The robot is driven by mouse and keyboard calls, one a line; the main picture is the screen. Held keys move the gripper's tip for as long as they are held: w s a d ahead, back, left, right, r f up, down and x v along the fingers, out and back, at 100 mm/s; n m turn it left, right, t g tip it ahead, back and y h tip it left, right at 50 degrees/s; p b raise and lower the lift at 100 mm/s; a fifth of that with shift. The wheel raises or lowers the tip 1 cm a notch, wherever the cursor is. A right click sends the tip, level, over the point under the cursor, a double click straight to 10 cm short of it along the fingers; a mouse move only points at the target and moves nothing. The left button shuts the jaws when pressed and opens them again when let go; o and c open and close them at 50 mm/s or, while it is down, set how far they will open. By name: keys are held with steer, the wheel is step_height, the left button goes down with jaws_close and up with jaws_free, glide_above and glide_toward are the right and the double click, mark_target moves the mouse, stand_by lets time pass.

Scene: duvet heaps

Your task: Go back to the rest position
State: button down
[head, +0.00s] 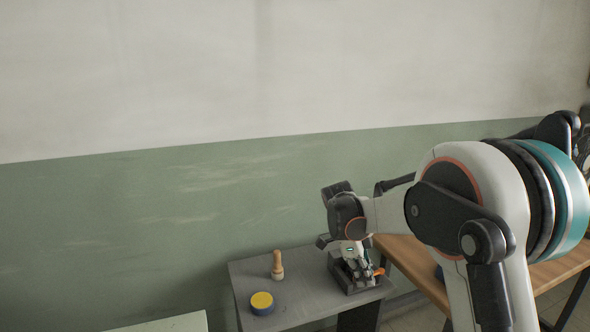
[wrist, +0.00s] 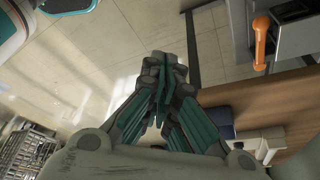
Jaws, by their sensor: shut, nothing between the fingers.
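My gripper (head: 357,262) is at the end of my arm, in front of the right part of the grey table in the head view. Its fingertips overlap a dark box there, and I cannot tell how far apart they are. In the wrist view my gripper (wrist: 163,70) shows its teal and grey fingers drawn together, shut and empty. Tiled floor shows behind the fingertips.
The grey table (head: 240,278) holds a wooden peg-like piece (head: 277,265), a yellow-topped round tin (head: 262,303) and the dark box (head: 340,270). A wooden table (head: 545,275) stands right. The wrist view shows an orange handle (wrist: 261,40) and a wire rack (wrist: 25,148).

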steer(key=s+d+r+n+t+y, duration=0.2)
steer(key=s+r+n+t, duration=0.2)
steer(key=s+r+n, duration=0.95)
steer(key=s+f+n+t+y, duration=0.1)
steer(key=s+f+n+t, duration=0.2)
steer(key=s+n, duration=0.5)
steer(key=s+t, duration=0.1)
steer(key=s, duration=0.8)
steer(key=shift+a+t+y, duration=0.3)
steer(key=shift+a+y, duration=0.1)
